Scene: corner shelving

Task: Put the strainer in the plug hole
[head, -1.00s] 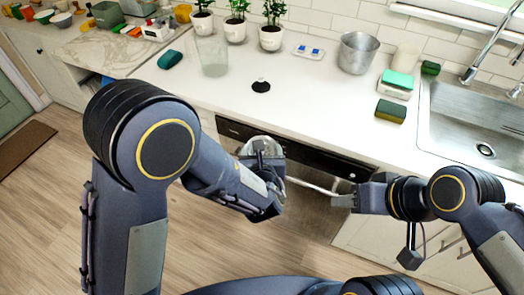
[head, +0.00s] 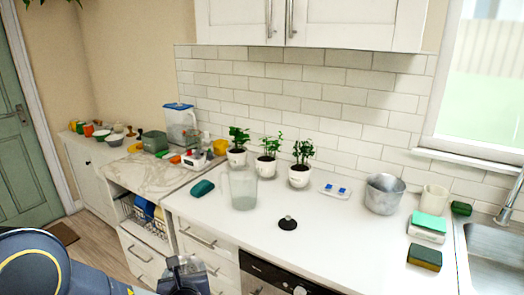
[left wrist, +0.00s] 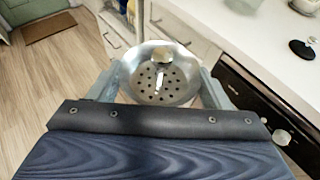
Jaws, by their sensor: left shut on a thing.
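The strainer (left wrist: 175,98) is a round metal bowl with holes and a central knob. It sits between the fingers of my left gripper (left wrist: 162,84), which is shut on it, off the counter in front of the cabinets. In the head view my left gripper (head: 183,277) is at the bottom edge, and I cannot make out the strainer there. The sink (head: 492,268) is at the far right, partly cut off, and its plug hole is out of view. My right gripper is not in view.
A black stopper (head: 288,223) lies on the white counter (head: 330,235), with a clear jug (head: 243,188) and a green cloth-like item (head: 203,188) to its left. The counter's middle front is free.

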